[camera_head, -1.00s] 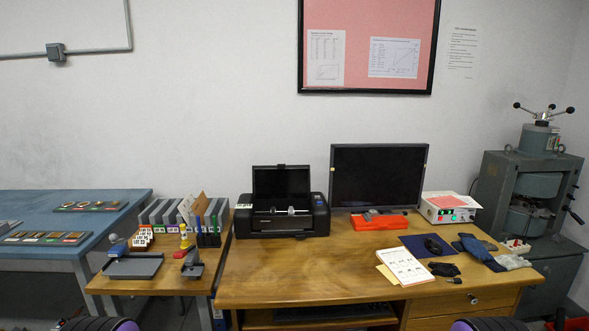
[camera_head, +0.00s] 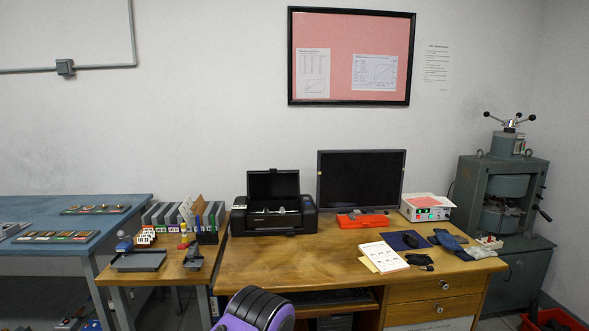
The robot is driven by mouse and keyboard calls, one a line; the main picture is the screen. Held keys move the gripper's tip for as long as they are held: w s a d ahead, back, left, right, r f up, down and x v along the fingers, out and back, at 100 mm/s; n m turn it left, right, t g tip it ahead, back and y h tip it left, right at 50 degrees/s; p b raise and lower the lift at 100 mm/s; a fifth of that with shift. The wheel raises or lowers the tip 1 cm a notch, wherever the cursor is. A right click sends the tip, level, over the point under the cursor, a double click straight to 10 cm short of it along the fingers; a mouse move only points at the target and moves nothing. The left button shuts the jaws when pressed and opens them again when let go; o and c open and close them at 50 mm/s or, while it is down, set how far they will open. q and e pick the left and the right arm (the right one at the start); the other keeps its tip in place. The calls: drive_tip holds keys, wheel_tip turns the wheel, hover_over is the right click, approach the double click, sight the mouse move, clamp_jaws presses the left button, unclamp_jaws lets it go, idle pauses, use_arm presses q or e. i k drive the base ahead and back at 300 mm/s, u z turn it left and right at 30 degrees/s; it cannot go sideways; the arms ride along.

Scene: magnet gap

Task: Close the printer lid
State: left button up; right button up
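The black printer (camera_head: 273,221) stands at the back left of the wooden desk, below the wall. Its lid (camera_head: 273,184) is open and stands upright at the rear of the body. The inside of the printer shows below the lid, with a light-coloured part in it. One of my arms, purple and black, shows at the bottom edge, well in front of the printer and below it. Neither gripper is in the view.
A monitor (camera_head: 360,180) stands right of the printer, with a red box (camera_head: 362,220) in front of it. A side table (camera_head: 170,265) with folders (camera_head: 185,216) adjoins on the left. Papers (camera_head: 385,256) and gloves (camera_head: 450,243) lie at the right. The desk in front of the printer is clear.

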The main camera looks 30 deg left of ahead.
sight(274, 185)
drive_tip(key=u, duration=0.1)
drive_tip(key=i, duration=0.9)
drive_tip(key=u, duration=0.5)
